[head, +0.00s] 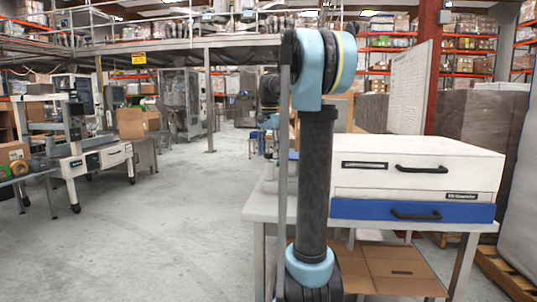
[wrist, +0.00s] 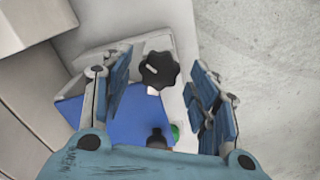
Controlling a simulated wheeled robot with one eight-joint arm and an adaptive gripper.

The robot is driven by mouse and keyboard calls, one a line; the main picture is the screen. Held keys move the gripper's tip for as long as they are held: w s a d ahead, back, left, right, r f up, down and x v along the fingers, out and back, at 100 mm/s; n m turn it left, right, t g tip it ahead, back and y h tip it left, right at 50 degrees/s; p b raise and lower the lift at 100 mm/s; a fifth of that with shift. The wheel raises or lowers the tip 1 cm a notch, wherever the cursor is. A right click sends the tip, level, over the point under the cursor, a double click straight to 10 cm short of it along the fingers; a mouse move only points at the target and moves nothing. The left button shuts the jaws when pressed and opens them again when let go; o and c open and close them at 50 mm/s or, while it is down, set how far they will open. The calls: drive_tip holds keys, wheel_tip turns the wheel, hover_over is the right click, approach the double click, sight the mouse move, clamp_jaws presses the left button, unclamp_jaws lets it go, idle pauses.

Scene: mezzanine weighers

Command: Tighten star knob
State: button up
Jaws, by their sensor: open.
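The star knob (wrist: 160,70) is black with a lobed rim and shows in the wrist view. It sits on a light grey and blue fixture (wrist: 90,113). My gripper (wrist: 156,82) is open, with one blue-padded finger on each side of the knob in the picture. Neither finger appears to touch it. I cannot tell how far the fingertips are above the knob. In the head view my arm stands in front of the fixture's place, and the knob and gripper are hidden there.
A grey table (head: 262,207) carries a white two-drawer cabinet (head: 420,165) with a blue lower drawer (head: 370,209) and black handles. Cardboard boxes (head: 390,268) lie under the table. A small black part (wrist: 157,138) and a green part (wrist: 175,132) are near the knob. Open floor (head: 150,235) lies left.

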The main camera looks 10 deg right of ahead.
wheel_tip(320, 180, up, 12)
drive_tip(key=shift+f, duration=0.15)
idle(0.3)
drive_tip(key=s+f+n+t, duration=0.2)
drive_tip(key=s+f+n, duration=0.7)
drive_tip(key=s+f, duration=2.6)
wheel_tip(320, 180, down, 4)
drive_tip(key=shift+s+a+f, duration=0.15)
drive_tip(key=shift+s, duration=0.05)
drive_tip(key=shift+w+f, duration=0.2)
drive_tip(key=shift+w, duration=0.3)
